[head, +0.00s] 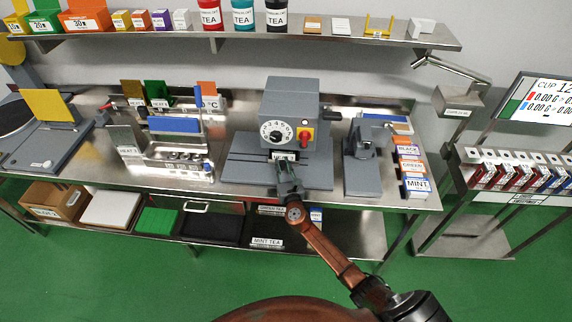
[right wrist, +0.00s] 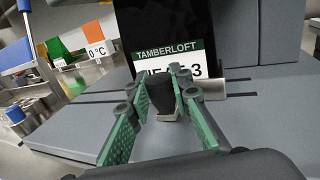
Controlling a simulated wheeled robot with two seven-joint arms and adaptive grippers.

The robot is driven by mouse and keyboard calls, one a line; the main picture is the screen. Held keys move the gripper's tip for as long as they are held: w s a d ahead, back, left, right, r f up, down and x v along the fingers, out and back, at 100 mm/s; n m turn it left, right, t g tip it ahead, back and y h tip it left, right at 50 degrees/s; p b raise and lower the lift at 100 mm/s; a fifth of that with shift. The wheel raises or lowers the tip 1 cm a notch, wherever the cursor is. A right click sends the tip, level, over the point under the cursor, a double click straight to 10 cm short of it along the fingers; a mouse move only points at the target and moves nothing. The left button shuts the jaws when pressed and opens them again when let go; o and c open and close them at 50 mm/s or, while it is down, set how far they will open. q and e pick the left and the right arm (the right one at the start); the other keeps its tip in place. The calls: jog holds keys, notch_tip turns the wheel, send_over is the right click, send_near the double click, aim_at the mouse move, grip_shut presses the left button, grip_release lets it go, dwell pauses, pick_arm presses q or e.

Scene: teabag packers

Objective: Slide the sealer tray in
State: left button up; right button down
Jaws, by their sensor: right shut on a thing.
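The grey sealer (head: 290,100) stands mid-bench, with a dial, a yellow plate and a red knob on its front. Low in its front is a dark opening with a white label (head: 284,156). In the right wrist view, a black upright panel (right wrist: 150,25) carries a label (right wrist: 172,60) reading TAMBERLOFT with a 3. I cannot tell whether this panel is part of the tray. My right gripper (head: 285,170) is at the sealer's front. Its green-padded fingers (right wrist: 181,75) are shut on a dark knob-like handle (right wrist: 160,85) in front of the label. My left gripper is not in view.
A blue-topped rack (head: 175,124) stands left of the sealer and a grey press (head: 362,165) to its right. Stacked tea boxes (head: 414,180) sit near the bench's right end. Bins line the lower shelf. The sealer's flat grey base extends to both sides.

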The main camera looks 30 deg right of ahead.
jog(key=shift+d+f, duration=0.1)
jog(key=shift+d, duration=0.1)
jog(key=c, duration=2.2)
grip_release()
jog(key=shift+o, duration=1.1)
jog(key=shift+s+d, duration=0.1)
jog(key=shift+s, duration=0.05)
jog(key=shift+s, duration=0.35)
jog(key=v, duration=1.1)
jog(key=shift+s, duration=0.1)
